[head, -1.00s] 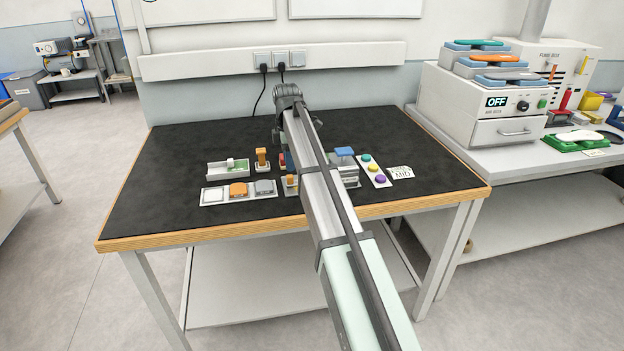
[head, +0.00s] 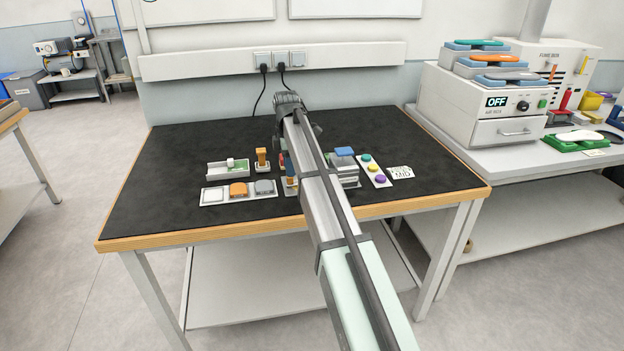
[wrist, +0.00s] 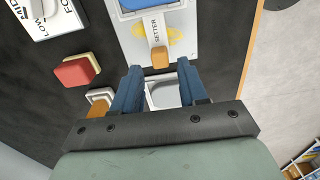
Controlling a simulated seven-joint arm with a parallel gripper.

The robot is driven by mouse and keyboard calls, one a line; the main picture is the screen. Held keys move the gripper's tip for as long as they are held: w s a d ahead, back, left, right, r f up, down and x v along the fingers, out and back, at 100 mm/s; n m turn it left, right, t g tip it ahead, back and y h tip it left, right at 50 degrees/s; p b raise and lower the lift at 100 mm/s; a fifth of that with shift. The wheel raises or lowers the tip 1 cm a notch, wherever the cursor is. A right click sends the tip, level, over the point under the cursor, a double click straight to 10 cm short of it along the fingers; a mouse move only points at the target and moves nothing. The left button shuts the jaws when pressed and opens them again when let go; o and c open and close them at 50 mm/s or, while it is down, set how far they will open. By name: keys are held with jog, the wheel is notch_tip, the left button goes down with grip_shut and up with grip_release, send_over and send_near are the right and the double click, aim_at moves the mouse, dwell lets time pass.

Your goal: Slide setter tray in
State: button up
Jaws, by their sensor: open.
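The setter (head: 348,172) stands right of centre on the bench with a blue top, partly behind my arm. In the wrist view its grey plate (wrist: 201,22), with a SETTER label (wrist: 155,30), shows at the top. An orange knob (wrist: 160,58) sits at the label's lower end. I cannot tell how far the setter tray is out. My gripper (wrist: 160,69) is open, its two blue fingers to either side and just below the knob, with no clear contact. A pale square piece (wrist: 164,96) shows between the fingers. In the head view my arm mostly hides the gripper.
A red and yellow block (wrist: 77,71) lies left of my gripper. A three-pad tray (head: 239,191) lies left. The dark mat (head: 180,150) is clear at back left.

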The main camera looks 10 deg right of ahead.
jog(key=shift+f, duration=2.55)
jog(key=shift+r, duration=0.1)
dwell(0.4)
jog(key=shift+c, duration=0.3)
jog(key=c, duration=0.6)
jog(key=shift+o, duration=0.2)
jog(key=shift+d, duration=4.35)
jog(key=o, duration=0.6)
jog(key=shift+r, duration=0.15)
